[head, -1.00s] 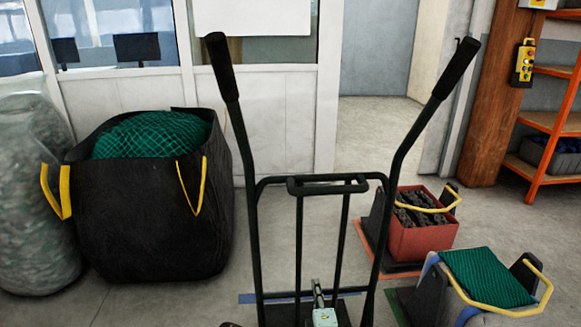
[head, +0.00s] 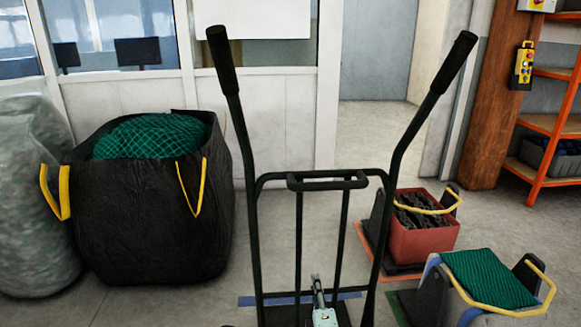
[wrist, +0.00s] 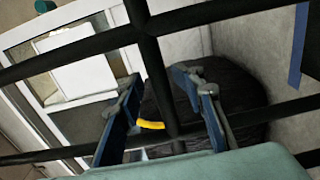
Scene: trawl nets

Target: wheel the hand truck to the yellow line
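The hand truck (head: 257,228) stands upright before me in the head view, with a black tube frame and two long handles. Its lower end is cut off by the picture edge. My gripper (head: 316,285) shows low in the head view, in front of the truck's frame. In the wrist view my gripper's blue fingers (wrist: 160,100) are spread apart, with a dark bar of the hand truck (wrist: 151,55) showing between them. Gaps show beside the bar, and I see no clear contact. No yellow line is visible in either view.
A black bag (head: 150,230) with green net stands left, beside a pale wrapped bundle (head: 35,200). A red crate (head: 420,240) and a grey bin with green net (head: 490,278) stand right. Blue tape (head: 247,300) marks the floor. Orange shelving (head: 548,160) is far right.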

